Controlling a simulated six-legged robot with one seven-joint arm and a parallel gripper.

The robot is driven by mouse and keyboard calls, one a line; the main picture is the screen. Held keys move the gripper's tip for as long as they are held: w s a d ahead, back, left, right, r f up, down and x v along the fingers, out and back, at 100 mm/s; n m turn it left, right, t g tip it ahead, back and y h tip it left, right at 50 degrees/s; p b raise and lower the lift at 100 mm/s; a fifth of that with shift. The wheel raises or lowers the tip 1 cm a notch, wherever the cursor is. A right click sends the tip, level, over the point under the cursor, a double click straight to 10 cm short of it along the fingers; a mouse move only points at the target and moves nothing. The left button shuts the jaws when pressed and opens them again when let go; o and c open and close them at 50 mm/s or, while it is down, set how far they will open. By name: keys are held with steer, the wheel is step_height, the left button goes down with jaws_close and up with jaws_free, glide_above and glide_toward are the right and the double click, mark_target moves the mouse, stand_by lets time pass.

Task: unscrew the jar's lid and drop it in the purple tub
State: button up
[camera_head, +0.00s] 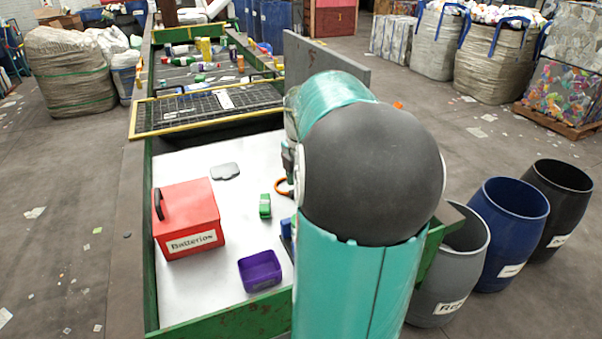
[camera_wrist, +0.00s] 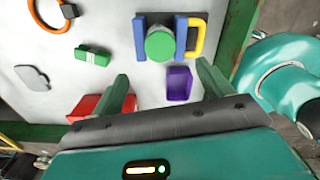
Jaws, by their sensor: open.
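In the wrist view a round green lid (camera_wrist: 160,46) is seen from above, between two upright blue blocks (camera_wrist: 140,38). The jar body under it is hidden. In the head view my arm covers the jar; only a bit of blue (camera_head: 286,229) shows beside it. The purple tub (camera_head: 260,270) stands on the white surface near the front, and it also shows in the wrist view (camera_wrist: 179,83), just below the lid. My gripper (camera_wrist: 162,70) is open and empty, its fingers spread wide, apart from the lid. My arm hides it in the head view.
A red battery box (camera_head: 187,218) stands left of the tub. A green block (camera_head: 265,206), a grey flat piece (camera_head: 225,171) and an orange ring (camera_head: 284,187) lie on the white surface. A yellow handle-like loop (camera_wrist: 198,36) is right of the lid. Green belt walls (camera_head: 230,322) edge the area.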

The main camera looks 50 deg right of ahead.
step_height(320, 180, down, 10)
steer(key=shift+r, duration=0.25)
steer(key=c, duration=1.1)
